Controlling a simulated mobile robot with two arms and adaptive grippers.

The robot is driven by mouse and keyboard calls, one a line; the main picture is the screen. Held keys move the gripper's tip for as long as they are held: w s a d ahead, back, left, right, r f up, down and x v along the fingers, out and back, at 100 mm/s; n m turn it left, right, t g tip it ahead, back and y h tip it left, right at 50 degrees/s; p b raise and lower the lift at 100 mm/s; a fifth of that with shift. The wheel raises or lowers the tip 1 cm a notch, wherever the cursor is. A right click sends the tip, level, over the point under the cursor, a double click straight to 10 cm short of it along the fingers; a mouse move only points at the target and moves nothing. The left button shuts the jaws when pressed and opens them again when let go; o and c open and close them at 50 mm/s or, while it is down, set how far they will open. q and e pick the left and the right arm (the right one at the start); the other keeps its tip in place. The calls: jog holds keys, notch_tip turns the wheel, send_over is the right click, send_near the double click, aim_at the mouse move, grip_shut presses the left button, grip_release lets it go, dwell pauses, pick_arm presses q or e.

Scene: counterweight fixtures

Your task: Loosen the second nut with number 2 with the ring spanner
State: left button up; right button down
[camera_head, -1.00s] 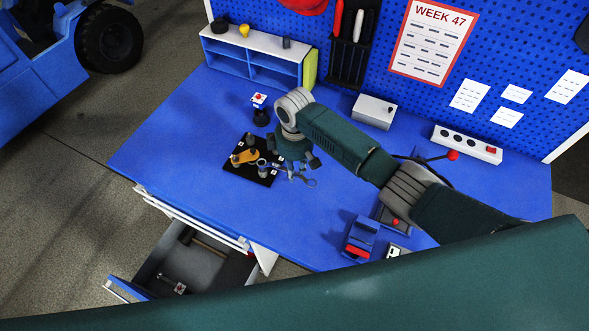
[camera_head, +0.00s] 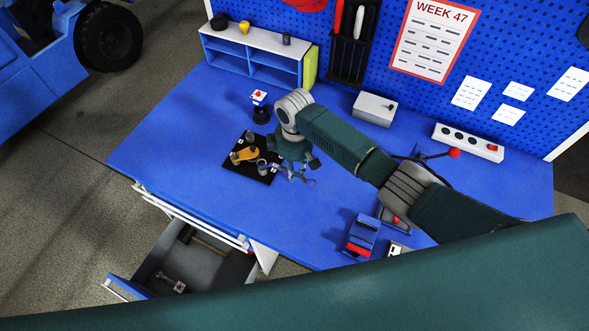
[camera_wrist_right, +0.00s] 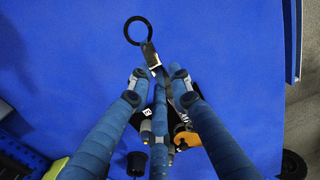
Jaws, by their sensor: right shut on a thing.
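My right gripper (camera_head: 300,171) is shut on the ring spanner (camera_head: 311,183), just right of the black fixture plate (camera_head: 236,165). In the right wrist view, the gripper (camera_wrist_right: 158,84) has its fingers around the spanner's shank, and a dark open ring (camera_wrist_right: 138,30) sticks out beyond them. The spanner's other end is hidden by the fingers. The plate carries an orange part (camera_head: 245,155), a grey cylinder (camera_head: 262,167) and small white number tags. The tags are too small to read in the head view. I cannot tell whether the spanner sits on a nut. My left gripper is out of view.
A small stand with a red top (camera_head: 259,96) is behind the plate. A blue shelf (camera_head: 250,58), a grey box (camera_head: 374,108) and a socket strip (camera_head: 468,143) line the back. An open drawer (camera_head: 185,262) juts out at the front. The table's left part is clear.

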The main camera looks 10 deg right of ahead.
jog(key=shift+f+b, duration=0.4)
jog(key=shift+f, duration=0.3)
dwell(0.3)
dwell(0.4)
jog(key=shift+w+d+f+n+b, duration=0.1)
jog(key=shift+w+d+n+b, duration=0.3)
jog(key=shift+w+n+b, duration=0.35)
jog(key=shift+w+d+n+b, duration=0.15)
jog(key=shift+w+n+b, duration=0.2)
jog(key=shift+n, duration=0.2)
jog(key=shift+w+d+n+b, duration=0.15)
jog(key=shift+w+n+b, duration=0.4)
jog(key=shift+b, duration=0.15)
notch_tip(320, 180, up, 4)
jog(key=p, duration=0.4)
